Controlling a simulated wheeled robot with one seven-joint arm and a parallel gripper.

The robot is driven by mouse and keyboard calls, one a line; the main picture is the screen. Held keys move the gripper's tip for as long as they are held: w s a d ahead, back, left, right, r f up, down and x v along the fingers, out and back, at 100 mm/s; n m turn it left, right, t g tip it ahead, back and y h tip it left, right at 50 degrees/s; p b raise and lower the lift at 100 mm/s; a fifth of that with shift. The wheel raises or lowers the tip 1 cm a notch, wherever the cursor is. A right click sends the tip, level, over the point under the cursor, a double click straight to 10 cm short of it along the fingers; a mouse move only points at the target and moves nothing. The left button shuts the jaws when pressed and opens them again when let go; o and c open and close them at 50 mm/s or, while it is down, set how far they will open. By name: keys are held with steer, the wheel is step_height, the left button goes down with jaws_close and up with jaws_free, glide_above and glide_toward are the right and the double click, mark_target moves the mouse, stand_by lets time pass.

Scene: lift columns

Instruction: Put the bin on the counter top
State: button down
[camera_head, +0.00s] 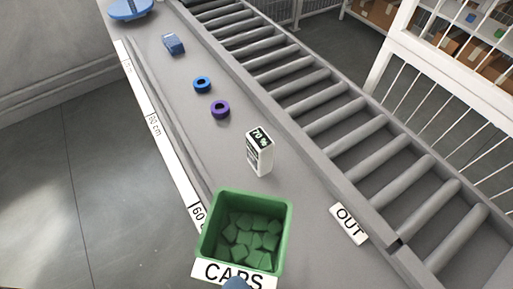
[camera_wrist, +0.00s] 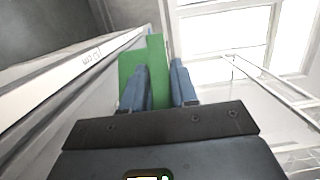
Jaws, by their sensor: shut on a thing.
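The green bin (camera_head: 205,235) is at the bottom centre of the head view, with several green pieces inside and a white CAPS label on its front. Its green wall also shows in the wrist view (camera_wrist: 157,62). My gripper (camera_wrist: 160,78) has its two blue fingers on either side of that wall and is shut on it. In the head view only a blue finger part shows at the bin's front. The grey counter top (camera_head: 185,85) runs behind and beside the bin. Whether the bin's base touches the counter is hidden.
A white box marked 70 % (camera_head: 259,152) stands close behind the bin. A purple ring (camera_head: 220,109), a blue ring (camera_head: 202,85) and a blue block (camera_head: 173,44) lie farther back. An OUT sign (camera_head: 349,223) is at right, beside the roller conveyor (camera_head: 330,120). A ruler strip (camera_head: 157,130) edges the counter.

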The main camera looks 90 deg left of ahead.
steer(key=shift+w+a+f, duration=0.15)
steer(key=shift+w+a, duration=0.35)
steer(key=shift+w, duration=0.15)
steer(key=shift+w+a+f+p, duration=0.3)
steer(key=shift+w+a+f, duration=0.7)
steer(key=shift+w+f, duration=0.65)
steer(key=shift+w+a+f+p, duration=0.25)
steer(key=shift+w+a+f, duration=0.75)
steer(key=shift+w+f, duration=0.65)
steer(key=shift+w+a+f+p, duration=0.3)
steer(key=shift+w+a+f, duration=0.85)
steer(key=shift+f, duration=0.9)
steer(key=shift+w+d, duration=0.1)
steer(key=shift+d, duration=0.05)
steer(key=c, duration=0.9)
jaws_free()
steer(key=shift+o, duration=0.2)
steer(key=shift+v, duration=3.75)
